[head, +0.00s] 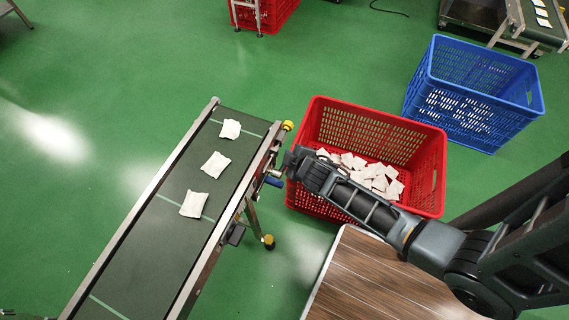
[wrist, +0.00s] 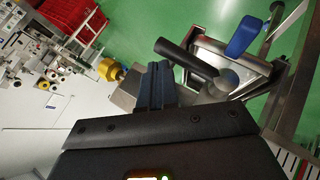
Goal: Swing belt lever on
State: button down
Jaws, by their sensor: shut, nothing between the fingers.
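The belt conveyor (head: 150,215) runs from the lower left to the middle, with several white teabags (head: 215,164) on its dark belt. A blue handle (head: 274,181) sticks out from its right side near the far end. In the wrist view a blue grip (wrist: 245,37) shows at the upper right and a black cylindrical bar (wrist: 186,58) nearer the fingers; I cannot tell which is the belt lever. My gripper (head: 288,160) is at the conveyor's right side, just above the blue handle. In the wrist view its fingers (wrist: 157,85) are shut and empty, close to the black bar; contact is unclear.
A red crate (head: 428,150) with teabags stands right of the conveyor, under my arm. A blue crate (head: 475,95) is behind it at right. A yellow knob (head: 288,125) sits at the conveyor's far corner. A wooden surface (head: 365,285) lies at lower right. Green floor is clear at left.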

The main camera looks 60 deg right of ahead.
jog(key=shift+d+f, duration=0.1)
dwell(0.6)
jog(key=r+p, duration=0.2)
jog(key=w+r+p, duration=0.1)
jog(key=r+p, duration=0.1)
jog(key=shift+d+r, duration=0.15)
jog(key=shift+r, duration=0.15)
jog(key=s+d+r, duration=0.1)
jog(key=s+r, duration=0.4)
jog(key=r, duration=0.2)
jog(key=shift+s+d+r, duration=0.15)
jog(key=shift+s+r, duration=0.1)
jog(key=shift+s, duration=0.1)
jog(key=shift+s, duration=0.1)
